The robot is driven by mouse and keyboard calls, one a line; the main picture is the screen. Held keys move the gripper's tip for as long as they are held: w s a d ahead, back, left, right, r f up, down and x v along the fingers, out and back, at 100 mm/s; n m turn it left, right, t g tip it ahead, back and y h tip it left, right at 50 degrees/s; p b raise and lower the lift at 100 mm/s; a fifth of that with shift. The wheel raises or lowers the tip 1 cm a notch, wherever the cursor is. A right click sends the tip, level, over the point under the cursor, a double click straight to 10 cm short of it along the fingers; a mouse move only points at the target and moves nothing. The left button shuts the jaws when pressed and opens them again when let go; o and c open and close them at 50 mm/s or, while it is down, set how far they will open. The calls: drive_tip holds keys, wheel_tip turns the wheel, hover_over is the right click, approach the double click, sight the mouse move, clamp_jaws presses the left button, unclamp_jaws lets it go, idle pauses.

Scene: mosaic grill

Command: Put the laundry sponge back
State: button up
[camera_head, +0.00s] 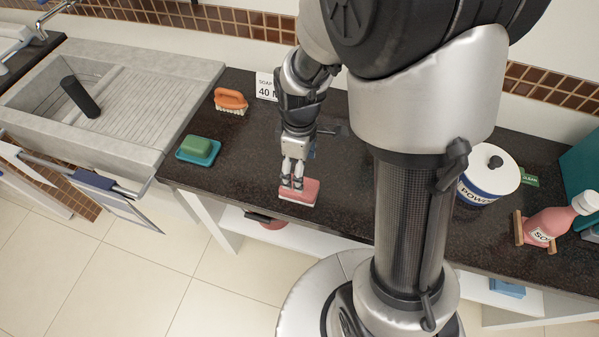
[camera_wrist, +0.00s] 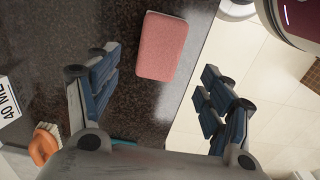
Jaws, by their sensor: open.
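The laundry sponge (camera_head: 300,192) is a pink block with a pale underside. It lies on the dark counter near its front edge. In the wrist view the sponge (camera_wrist: 162,47) lies ahead of the fingertips, between their lines and nearer the left finger's side. My gripper (camera_head: 292,183) reaches down over the counter right at the sponge in the head view, its fingers overlapping the sponge's far side there. In the wrist view my gripper (camera_wrist: 160,85) is open, with blue-padded fingers wide apart and nothing between them.
A stone sink (camera_head: 190,75) is farther left. A white pot (camera_head: 488,172) and pink bottle (camera_head: 553,222) stand right.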

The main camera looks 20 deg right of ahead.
drive_tip(key=s+r+m+t, duration=0.2)
drive_tip(key=s+r+m, duration=0.3)
drive_tip(key=r, duration=0.5)
drive_tip(key=s+r+m+t, duration=0.2)
drive_tip(key=s+r+m, duration=0.3)
drive_tip(key=s+r, duration=0.5)
drive_tip(key=shift+r+m+t, duration=0.3)
drive_tip(key=shift+m, duration=0.1)
